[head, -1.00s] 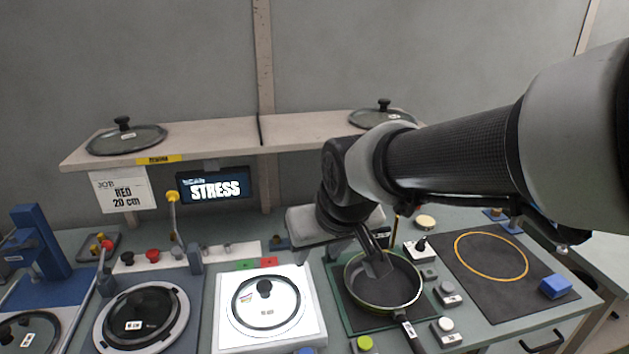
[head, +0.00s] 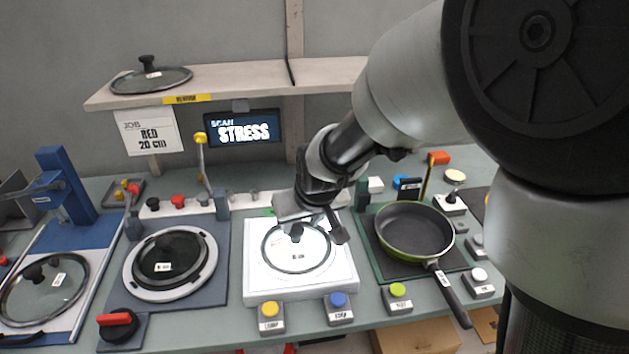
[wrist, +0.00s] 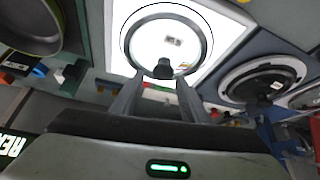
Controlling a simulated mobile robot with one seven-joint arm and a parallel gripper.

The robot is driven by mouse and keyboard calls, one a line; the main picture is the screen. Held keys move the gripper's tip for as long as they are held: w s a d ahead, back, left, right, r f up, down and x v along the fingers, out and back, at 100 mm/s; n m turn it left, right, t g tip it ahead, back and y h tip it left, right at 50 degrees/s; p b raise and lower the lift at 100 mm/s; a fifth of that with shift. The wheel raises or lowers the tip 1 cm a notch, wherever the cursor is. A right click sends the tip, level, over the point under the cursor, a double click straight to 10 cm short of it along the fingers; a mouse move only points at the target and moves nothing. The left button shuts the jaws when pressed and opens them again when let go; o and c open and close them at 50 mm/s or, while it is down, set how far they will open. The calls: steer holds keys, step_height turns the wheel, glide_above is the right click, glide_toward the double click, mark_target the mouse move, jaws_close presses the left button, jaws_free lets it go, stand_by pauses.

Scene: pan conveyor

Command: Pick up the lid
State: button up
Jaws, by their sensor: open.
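A glass lid (head: 298,262) with a dark rim and black knob lies flat on the white square platform. In the wrist view the lid (wrist: 138,42) is ahead of my gripper (wrist: 158,92), and its black knob (wrist: 163,69) lines up between the two fingers, near their tips. In the head view my gripper (head: 318,236) is over the far part of the lid, its fingers pointing down. It is open and empty. Whether a finger touches the knob cannot be told.
A green-rimmed pan (head: 414,232) sits right of the platform (head: 342,278), its handle toward the front. Other lids rest on the shelf (head: 150,79), the round dark station (head: 172,258) and the blue station (head: 45,285). Buttons line the front edge.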

mark_target(297, 232)
steer(key=f, duration=0.2)
steer(key=w+a+f+b, duration=0.1)
steer(key=f, duration=0.1)
steer(key=shift+w+a+f, duration=0.15)
steer(key=shift+f, duration=0.1)
jaws_close()
